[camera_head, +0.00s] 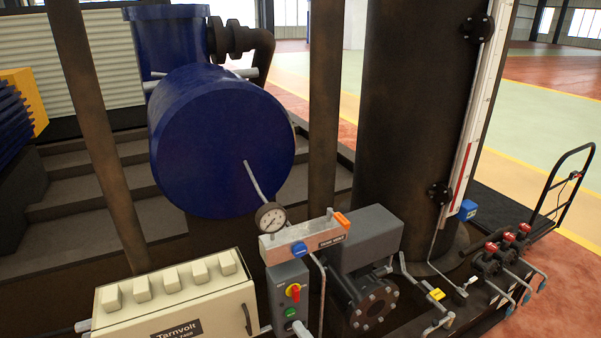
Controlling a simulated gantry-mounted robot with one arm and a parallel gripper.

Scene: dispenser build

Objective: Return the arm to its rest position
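Neither my gripper nor my arm shows in the head view, so their pose and the gripper's state are hidden. The task names no other object.
In front are a cream Tarnvolt box (180,303), a grey switch box (289,295), a pressure gauge (270,217) and red-topped valves (507,240). Open floor (540,120) lies right.

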